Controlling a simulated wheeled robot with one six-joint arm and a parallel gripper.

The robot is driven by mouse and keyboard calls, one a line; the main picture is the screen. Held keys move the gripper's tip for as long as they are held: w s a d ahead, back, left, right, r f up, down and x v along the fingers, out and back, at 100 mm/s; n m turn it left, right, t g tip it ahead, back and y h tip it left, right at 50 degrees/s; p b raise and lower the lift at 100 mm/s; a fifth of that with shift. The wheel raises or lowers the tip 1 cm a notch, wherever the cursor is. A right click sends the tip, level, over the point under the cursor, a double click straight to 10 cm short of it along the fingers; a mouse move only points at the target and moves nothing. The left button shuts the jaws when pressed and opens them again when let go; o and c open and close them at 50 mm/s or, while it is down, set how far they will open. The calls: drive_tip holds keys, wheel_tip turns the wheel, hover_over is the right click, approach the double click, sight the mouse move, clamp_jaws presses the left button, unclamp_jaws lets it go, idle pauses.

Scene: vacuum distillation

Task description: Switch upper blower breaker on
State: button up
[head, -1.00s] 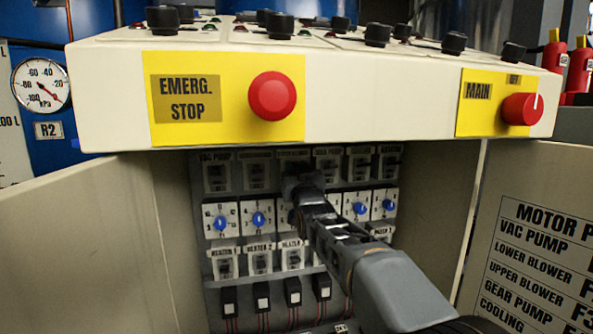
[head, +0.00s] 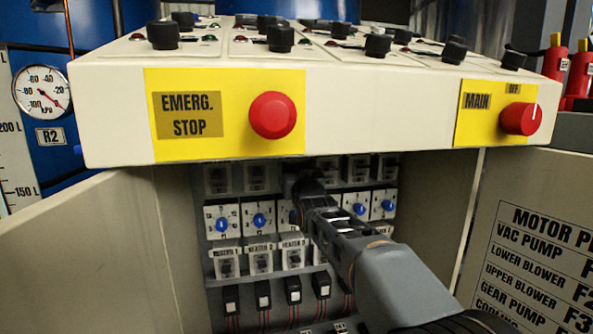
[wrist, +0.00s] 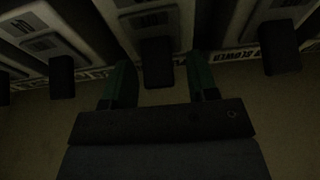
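The breaker panel (head: 205,262) is in the open cabinet under the console. My gripper (head: 300,178) reaches to the third place in its top breaker row and covers most of that breaker. In the wrist view, a dark breaker toggle (wrist: 157,62) stands between the two fingers of my gripper (wrist: 162,82). The fingers are apart, with a gap visible on each side of the toggle. A label by the breakers on the right partly reads "BLOWER". The view is dark, and I cannot tell whether the toggle is on or off.
The console's underside hangs just above the top breaker row. Blue knobs (head: 259,220) and heater breakers (head: 261,262) lie below. The emergency stop (head: 273,115) and main switch (head: 520,118) are on the console front. Open doors (head: 110,255) flank the cabinet.

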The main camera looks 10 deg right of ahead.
drive_tip(key=shift+s, duration=0.1)
drive_tip(key=p+v, duration=0.1)
drive_tip(key=v, duration=1.2)
drive_tip(key=shift+s+f, duration=0.15)
drive_tip(key=shift+s, duration=0.15)
